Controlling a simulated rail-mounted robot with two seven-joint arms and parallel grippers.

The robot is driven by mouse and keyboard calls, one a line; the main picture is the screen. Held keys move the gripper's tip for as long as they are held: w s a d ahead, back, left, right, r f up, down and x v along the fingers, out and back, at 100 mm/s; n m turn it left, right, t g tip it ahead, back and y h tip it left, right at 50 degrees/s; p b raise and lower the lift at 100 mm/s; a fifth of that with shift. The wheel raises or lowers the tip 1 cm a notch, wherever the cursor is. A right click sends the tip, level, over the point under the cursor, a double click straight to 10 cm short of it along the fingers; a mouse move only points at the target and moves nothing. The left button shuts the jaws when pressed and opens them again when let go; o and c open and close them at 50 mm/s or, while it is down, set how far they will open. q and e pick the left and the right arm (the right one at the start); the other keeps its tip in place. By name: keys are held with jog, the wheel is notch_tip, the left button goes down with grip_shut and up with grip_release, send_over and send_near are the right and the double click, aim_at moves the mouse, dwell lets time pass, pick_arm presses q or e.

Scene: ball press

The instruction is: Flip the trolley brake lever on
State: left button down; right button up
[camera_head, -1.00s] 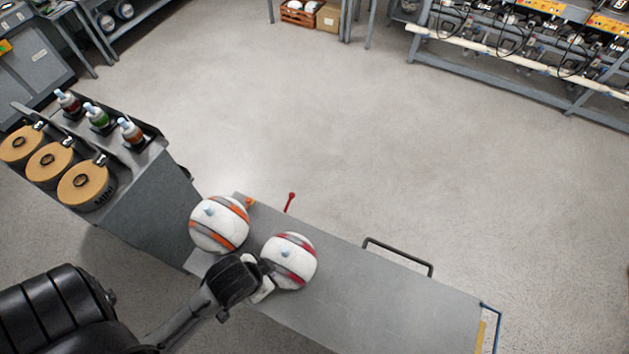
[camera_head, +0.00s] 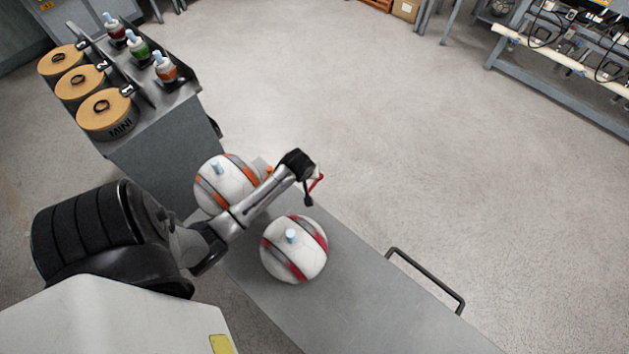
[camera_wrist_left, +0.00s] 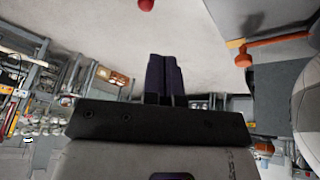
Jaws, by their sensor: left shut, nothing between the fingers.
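The trolley (camera_head: 345,290) is a grey flat-topped cart. A red lever (camera_head: 317,182) stands at its far edge, partly hidden by my left wrist; a red knob (camera_wrist_left: 146,4) shows at the top edge of the left wrist view. An orange lever-like part (camera_wrist_left: 270,48) is at the trolley's corner in that view. My left gripper (camera_wrist_left: 163,62) has its dark fingers shut with nothing between them. In the head view, the left gripper (camera_head: 308,200) is beside the red lever; I cannot tell if they touch. My right gripper is not in view.
An orange-striped ball (camera_head: 212,190) and a red-striped ball (camera_head: 290,255) sit on the trolley, on either side of my left forearm. A grey cabinet (camera_head: 165,140) with round lids and bottles stands left. Open floor lies beyond.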

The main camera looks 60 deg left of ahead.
pick_arm(q)
jog(key=shift+s+a+f+n, duration=0.1)
jog(key=shift+a+f+n, duration=0.4)
jog(key=shift+n, duration=0.6)
jog(key=shift+s+a+f+n, duration=0.1)
jog(key=shift+a+f+n, duration=0.15)
jog(key=shift+f+n, duration=0.65)
jog(key=shift+s+a+f+n, duration=0.1)
jog(key=shift+a+f+n, duration=0.3)
jog(key=shift+n, duration=0.9)
jog(key=shift+f, duration=0.1)
jog(key=b, duration=0.3)
send_over(313, 185)
jog(key=s+a, duration=0.1)
jog(key=s, duration=0.1)
notch_tip(313, 185, down, 9)
jog(key=shift+w+f+b, duration=0.3)
jog(key=shift+w+f, duration=0.25)
jog(key=shift+w, duration=0.25)
jog(key=shift+w+f+b, duration=0.3)
jog(key=shift+w+f, duration=0.25)
jog(key=shift+w, duration=0.2)
jog(key=shift+a, duration=0.1)
